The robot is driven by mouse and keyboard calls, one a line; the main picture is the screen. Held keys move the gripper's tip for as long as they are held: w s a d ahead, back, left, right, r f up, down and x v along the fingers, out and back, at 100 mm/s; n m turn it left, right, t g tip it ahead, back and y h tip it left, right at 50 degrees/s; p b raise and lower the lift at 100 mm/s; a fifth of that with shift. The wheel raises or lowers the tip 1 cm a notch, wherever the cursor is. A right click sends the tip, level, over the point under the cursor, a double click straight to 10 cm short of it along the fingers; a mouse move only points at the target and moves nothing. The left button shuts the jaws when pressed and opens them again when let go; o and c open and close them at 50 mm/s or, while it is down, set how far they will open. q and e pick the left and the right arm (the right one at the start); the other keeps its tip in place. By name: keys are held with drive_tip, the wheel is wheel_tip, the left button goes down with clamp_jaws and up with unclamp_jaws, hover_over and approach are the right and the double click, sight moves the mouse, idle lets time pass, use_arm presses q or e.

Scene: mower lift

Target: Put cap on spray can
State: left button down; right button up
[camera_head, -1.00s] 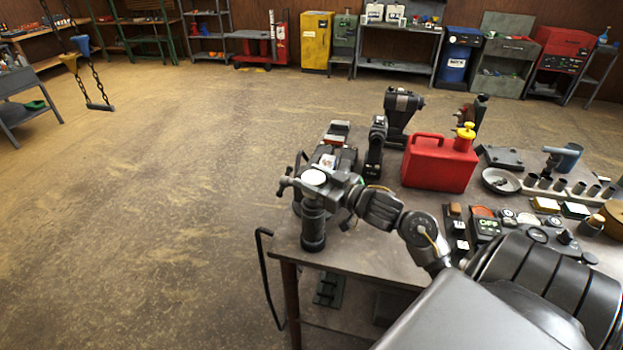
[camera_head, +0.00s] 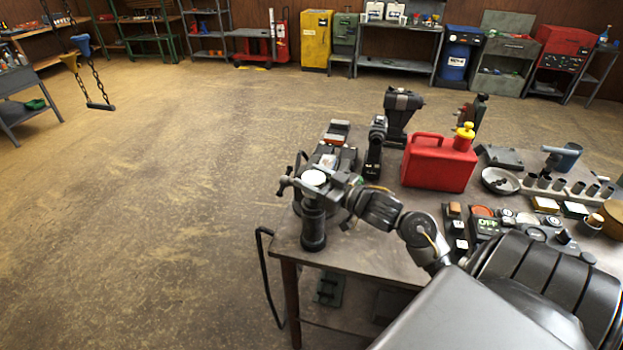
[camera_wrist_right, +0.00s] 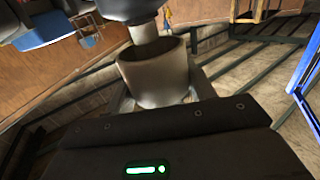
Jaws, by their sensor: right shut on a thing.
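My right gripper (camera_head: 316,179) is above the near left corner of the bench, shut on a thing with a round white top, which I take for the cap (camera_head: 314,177). A dark upright cylinder (camera_head: 313,232) shows directly below it; I cannot tell for sure that it is the spray can. In the right wrist view a hollow grey cup (camera_wrist_right: 157,77) sits at the jaws. A dark rounded body (camera_wrist_right: 112,10) with a grey neck lies at the cup's open end. The neck overlaps the opening; I cannot tell whether they touch. My left gripper is out of view.
The bench (camera_head: 385,254) has a red fuel can (camera_head: 436,166) and dark tools behind my gripper. A metal bowl (camera_head: 500,181), a row of tubes and small boxes stand at the right. A bent black rod (camera_head: 267,280) hangs off the left edge. Open floor lies left.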

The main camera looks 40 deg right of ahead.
drive_tip(key=o, duration=0.7)
drive_tip(key=shift+s, duration=0.1)
drive_tip(key=shift+p+v, duration=1.05)
drive_tip(key=shift+v, duration=1.65)
drive_tip(key=p, duration=0.1)
approach(323, 184)
drive_tip(key=shift+x, duration=1.1)
